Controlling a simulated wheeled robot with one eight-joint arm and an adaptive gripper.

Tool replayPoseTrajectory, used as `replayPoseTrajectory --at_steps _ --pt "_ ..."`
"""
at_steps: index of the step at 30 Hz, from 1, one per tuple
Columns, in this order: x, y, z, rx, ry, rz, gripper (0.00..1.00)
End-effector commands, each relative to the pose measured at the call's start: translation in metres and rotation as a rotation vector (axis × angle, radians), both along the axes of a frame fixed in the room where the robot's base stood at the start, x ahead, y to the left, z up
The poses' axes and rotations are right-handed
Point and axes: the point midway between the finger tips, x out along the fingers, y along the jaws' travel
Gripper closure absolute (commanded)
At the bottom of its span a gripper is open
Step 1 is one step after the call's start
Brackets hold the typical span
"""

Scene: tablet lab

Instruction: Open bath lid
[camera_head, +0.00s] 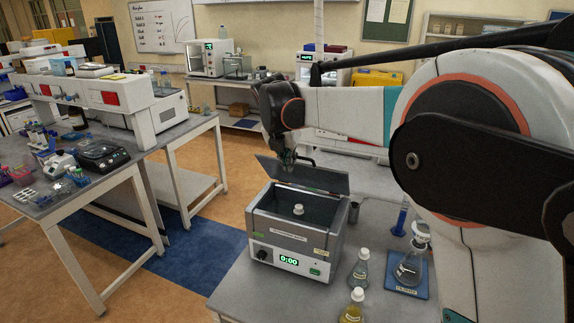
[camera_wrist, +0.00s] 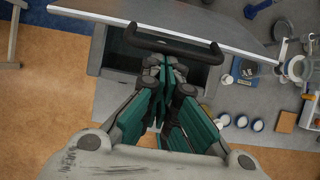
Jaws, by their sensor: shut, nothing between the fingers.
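The water bath (camera_head: 293,238) is a grey box with a green digital display reading 0:00, on the bench at centre. Its lid (camera_head: 302,174) is raised and tilted up along the back, leaving the basin open; a white-capped item (camera_head: 298,210) shows inside. In the wrist view the lid (camera_wrist: 240,44) appears nearly edge-on, with its dark bar handle (camera_wrist: 176,42) across the top of my gripper. My gripper (camera_head: 287,166) is at the lid's upper edge near the handle. Its fingers (camera_wrist: 165,68) are closed together and empty. Whether they touch the handle cannot be told.
Flasks with white caps (camera_head: 361,268) stand right of the bath, with a yellow one (camera_head: 354,305) in front. A flask on a blue-topped scale (camera_head: 408,268) and a metal cup (camera_head: 353,212) are close by. A crowded bench (camera_head: 75,190) stands at left, with open floor between.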

Motion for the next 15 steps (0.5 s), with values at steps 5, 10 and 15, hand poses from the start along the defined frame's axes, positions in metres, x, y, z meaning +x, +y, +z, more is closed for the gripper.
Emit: replayPoseTrajectory --at_steps 5,10,15 --pt "0.032 -0.012 0.028 0.029 0.08 -0.002 1.0" --pt "0.059 -0.021 0.042 0.028 0.077 -0.001 1.0" --pt "0.081 -0.03 0.05 0.028 0.076 -0.002 1.0"
